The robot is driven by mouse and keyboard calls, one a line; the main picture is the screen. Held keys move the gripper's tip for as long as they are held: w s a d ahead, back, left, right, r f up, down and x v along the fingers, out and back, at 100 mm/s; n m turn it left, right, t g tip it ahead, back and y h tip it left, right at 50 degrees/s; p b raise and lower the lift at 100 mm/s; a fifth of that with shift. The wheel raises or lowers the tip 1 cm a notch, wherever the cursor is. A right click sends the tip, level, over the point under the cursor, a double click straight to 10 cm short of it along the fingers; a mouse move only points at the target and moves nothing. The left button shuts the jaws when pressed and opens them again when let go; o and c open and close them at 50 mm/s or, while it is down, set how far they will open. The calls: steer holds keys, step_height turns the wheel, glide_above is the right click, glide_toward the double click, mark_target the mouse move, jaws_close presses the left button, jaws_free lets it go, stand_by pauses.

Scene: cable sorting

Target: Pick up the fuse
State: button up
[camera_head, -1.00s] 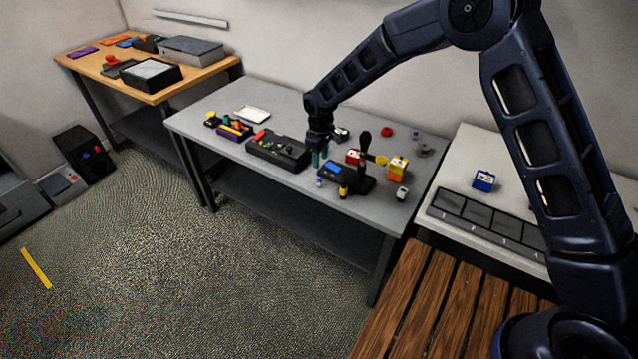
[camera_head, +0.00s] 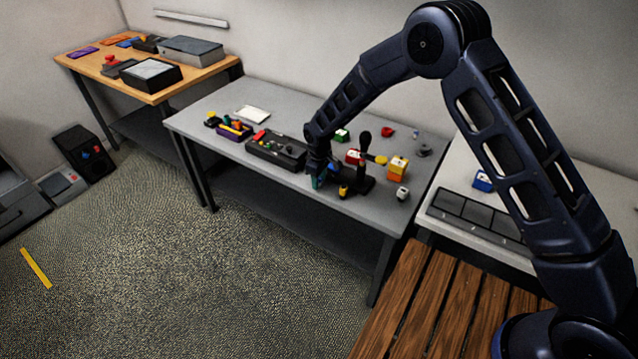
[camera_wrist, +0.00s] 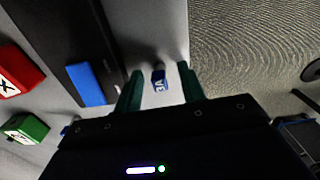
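The fuse (camera_wrist: 159,80) is a small blue block with white lettering that seems to read 3A. In the wrist view it lies on the grey table near its front edge, between the two teal fingers of my gripper (camera_wrist: 160,68). A gap shows on either side of it, so the fingers are apart from it. How far the fingertips are above the table is hard to tell. In the head view my gripper (camera_head: 318,182) is low at the table's front edge, and the fuse is hidden behind it.
A black device with a blue panel (camera_wrist: 86,84) is just left of the fingers. A red block (camera_wrist: 14,72) and a green block (camera_wrist: 24,128) lie further left. A black tray (camera_head: 277,150), an orange-yellow block (camera_head: 397,168) and a grey-white piece (camera_head: 402,193) share the table (camera_head: 225,105).

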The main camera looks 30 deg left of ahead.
steer(key=shift+f, duration=0.15)
steer(key=shift+c, duration=0.2)
jaws_close()
step_height(320, 180, up, 20)
stand_by(0.5)
